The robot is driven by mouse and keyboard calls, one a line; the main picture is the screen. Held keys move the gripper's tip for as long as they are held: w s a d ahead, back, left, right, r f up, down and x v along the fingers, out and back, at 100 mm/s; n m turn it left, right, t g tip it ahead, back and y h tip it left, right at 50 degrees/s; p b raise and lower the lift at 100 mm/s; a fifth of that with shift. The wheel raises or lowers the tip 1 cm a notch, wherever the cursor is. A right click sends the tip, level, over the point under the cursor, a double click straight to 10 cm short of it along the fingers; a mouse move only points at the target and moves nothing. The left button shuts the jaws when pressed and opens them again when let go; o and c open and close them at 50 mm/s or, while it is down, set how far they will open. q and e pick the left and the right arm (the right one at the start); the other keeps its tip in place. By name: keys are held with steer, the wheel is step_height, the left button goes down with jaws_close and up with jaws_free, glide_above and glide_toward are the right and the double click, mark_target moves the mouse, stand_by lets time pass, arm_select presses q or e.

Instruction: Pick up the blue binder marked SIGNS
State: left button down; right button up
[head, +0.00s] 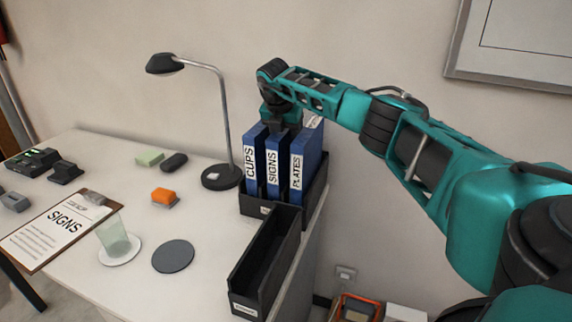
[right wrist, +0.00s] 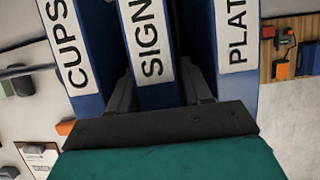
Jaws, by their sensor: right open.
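The blue binder marked SIGNS (head: 277,167) stands upright in a black holder (head: 289,216), between the blue CUPS binder (head: 251,165) and the blue PLATES binder (head: 303,167). My right gripper (head: 280,125) is at the top of the binders, over SIGNS. In the right wrist view, my right gripper (right wrist: 158,92) has its dark fingers on either side of the SIGNS binder (right wrist: 148,45), in the gaps beside CUPS and PLATES. It is open; whether the fingers touch the binder cannot be told. My left gripper is not in view.
An empty black holder (head: 262,265) stands in front of the binders. A desk lamp (head: 220,175) stands close to their left. A clipboard marked SIGNS (head: 58,230), a glass (head: 113,234) and a dark round disc (head: 173,256) lie further left. The wall is behind.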

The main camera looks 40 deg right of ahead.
steer(key=shift+f, duration=0.25)
stand_by(0.4)
steer(key=shift+c, duration=0.2)
jaws_close()
steer(key=shift+r, duration=0.1)
stand_by(0.3)
